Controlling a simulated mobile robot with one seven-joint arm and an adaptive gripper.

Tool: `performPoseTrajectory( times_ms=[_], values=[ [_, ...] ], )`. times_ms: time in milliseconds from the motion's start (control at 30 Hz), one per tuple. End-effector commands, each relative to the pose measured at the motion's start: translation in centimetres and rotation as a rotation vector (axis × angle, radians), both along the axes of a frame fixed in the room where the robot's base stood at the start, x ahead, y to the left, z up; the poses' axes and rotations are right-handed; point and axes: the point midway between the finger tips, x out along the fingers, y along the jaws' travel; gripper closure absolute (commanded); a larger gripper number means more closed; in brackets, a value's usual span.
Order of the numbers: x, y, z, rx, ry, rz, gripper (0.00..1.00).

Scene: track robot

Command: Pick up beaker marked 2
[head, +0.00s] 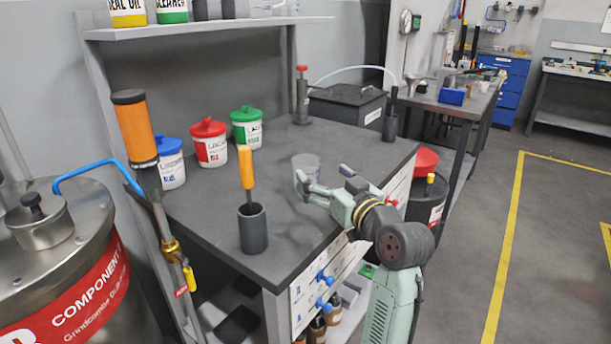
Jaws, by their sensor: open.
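A small translucent grey beaker (306,164) stands upright on the dark workbench top (212,212), right of the middle. No number can be read on it, so I cannot tell whether it is marked 2. My gripper (321,177) is open, just in front of the beaker, low over the bench near its right edge. The fingers are apart and partly overlap the beaker's lower part in the picture. I cannot tell whether they touch it. Nothing shows held between them.
A dark cup with an orange-handled tool (252,226) stands at the front. Blue (170,163), red (209,143) and green (246,127) lidded tubs line the back. A red-topped metal device (302,97) and a dark box (346,104) stand farther back. The bench left of the beaker is clear.

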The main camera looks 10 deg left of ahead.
Motion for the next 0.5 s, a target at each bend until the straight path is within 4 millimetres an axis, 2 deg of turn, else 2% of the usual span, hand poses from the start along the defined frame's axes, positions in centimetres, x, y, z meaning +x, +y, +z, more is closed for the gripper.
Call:
performPoseTrajectory(
  times_ms=[133,367,500],
  values=[
    [1.8,1.8,0.2,-0.001,-0.001,0.003,0.21],
    [3.2,2.9,0.1,-0.001,0.001,0.001,0.21],
    [4.9,4.2,0.1,0.0,0.001,0.003,0.21]
  ],
)
